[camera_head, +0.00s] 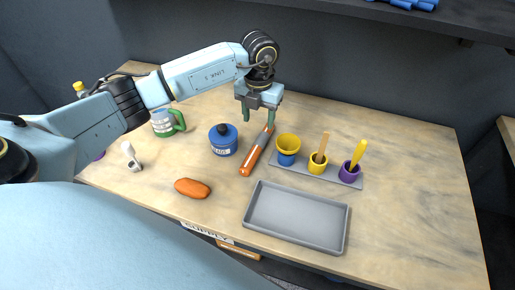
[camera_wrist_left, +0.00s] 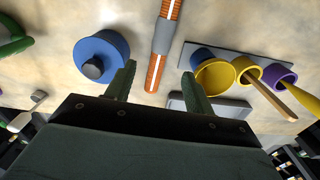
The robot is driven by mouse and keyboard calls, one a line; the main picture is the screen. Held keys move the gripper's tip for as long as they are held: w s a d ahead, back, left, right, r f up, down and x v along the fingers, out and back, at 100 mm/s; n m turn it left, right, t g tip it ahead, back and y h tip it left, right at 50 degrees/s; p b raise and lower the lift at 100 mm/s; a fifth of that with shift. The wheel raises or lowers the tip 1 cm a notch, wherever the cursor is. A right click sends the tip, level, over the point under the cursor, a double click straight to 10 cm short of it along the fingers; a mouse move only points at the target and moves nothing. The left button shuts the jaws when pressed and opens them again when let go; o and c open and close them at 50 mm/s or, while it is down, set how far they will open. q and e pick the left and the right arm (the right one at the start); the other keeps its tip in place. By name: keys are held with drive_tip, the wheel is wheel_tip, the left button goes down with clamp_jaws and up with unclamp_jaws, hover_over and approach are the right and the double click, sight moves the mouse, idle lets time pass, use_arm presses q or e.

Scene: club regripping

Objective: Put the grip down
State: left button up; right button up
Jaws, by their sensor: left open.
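The grip is an orange stick with a grey middle band. In the head view the grip (camera_head: 257,152) lies slanted on the table, between the blue pot and the cups. My left gripper (camera_head: 258,119) is open above its far end, fingers pointing down. In the left wrist view the grip (camera_wrist_left: 163,37) runs between and beyond the two open fingers (camera_wrist_left: 157,82), and neither finger touches it. My right gripper is not in view.
A blue lidded pot (camera_head: 223,140) stands left of the grip. A holder strip (camera_head: 342,181) with yellow and purple cups stands right. A grey tray (camera_head: 296,239) lies in front, an orange lump (camera_head: 192,188) front left, a green-handled mug (camera_head: 165,123) further left. The right tabletop is clear.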

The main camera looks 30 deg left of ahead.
sight(258, 144)
use_arm(q)
drive_tip(key=f, duration=1)
drive_tip(key=shift+s+d+f+b, duration=0.1)
drive_tip(key=shift+s+f+b, duration=0.1)
drive_tip(key=shift+b, duration=0.15)
drive_tip(key=shift+r, duration=0.1)
drive_tip(key=c, duration=1.1)
drive_tip(key=shift+r, duration=0.1)
drive_tip(key=shift+c, duration=0.2)
